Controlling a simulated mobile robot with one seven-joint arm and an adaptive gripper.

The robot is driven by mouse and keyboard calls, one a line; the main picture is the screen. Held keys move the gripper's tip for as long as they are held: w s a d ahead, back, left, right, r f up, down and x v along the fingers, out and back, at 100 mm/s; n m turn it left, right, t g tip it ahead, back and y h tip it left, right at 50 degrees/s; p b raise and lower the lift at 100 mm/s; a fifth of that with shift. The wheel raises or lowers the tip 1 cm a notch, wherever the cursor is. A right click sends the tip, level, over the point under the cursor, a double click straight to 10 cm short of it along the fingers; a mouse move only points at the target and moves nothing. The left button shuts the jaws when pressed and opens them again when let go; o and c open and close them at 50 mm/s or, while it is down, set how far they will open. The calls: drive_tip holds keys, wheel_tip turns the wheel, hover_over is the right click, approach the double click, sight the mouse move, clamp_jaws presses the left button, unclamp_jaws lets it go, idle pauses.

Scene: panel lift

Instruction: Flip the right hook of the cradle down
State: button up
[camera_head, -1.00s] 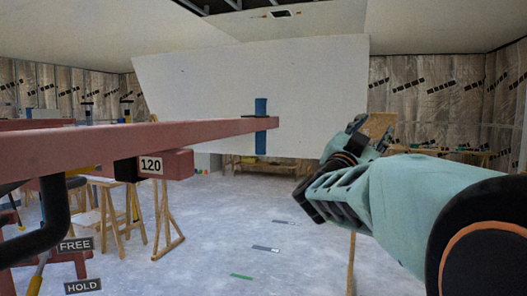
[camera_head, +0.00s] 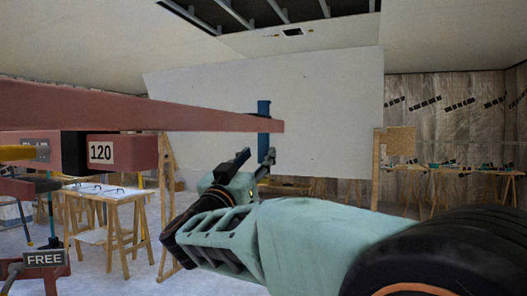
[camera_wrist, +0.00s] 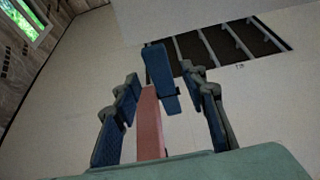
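The cradle's red arm (camera_head: 200,116) runs in from the left in the head view. The blue hook (camera_head: 264,142) stands upright at its right end, in front of the white panel (camera_head: 330,110). My gripper (camera_head: 254,166) is just below the arm's end, close to the hook's lower part. In the wrist view the blue hook (camera_wrist: 160,80) shows between my two spread fingers, with the red arm (camera_wrist: 150,125) running below it. The fingers look open and clear of the hook on both sides. Depth between fingertips and hook is hard to judge.
A box labelled 120 (camera_head: 101,152) hangs under the arm at left, with a FREE label (camera_head: 44,259) lower down. A sawhorse table (camera_head: 105,200) stands at left and a workbench (camera_head: 450,172) at right. The ceiling has an open framed gap (camera_head: 275,12).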

sight(263, 150)
drive_tip(key=shift+x, duration=2.35)
drive_tip(key=shift+c, duration=0.2)
clamp_jaws()
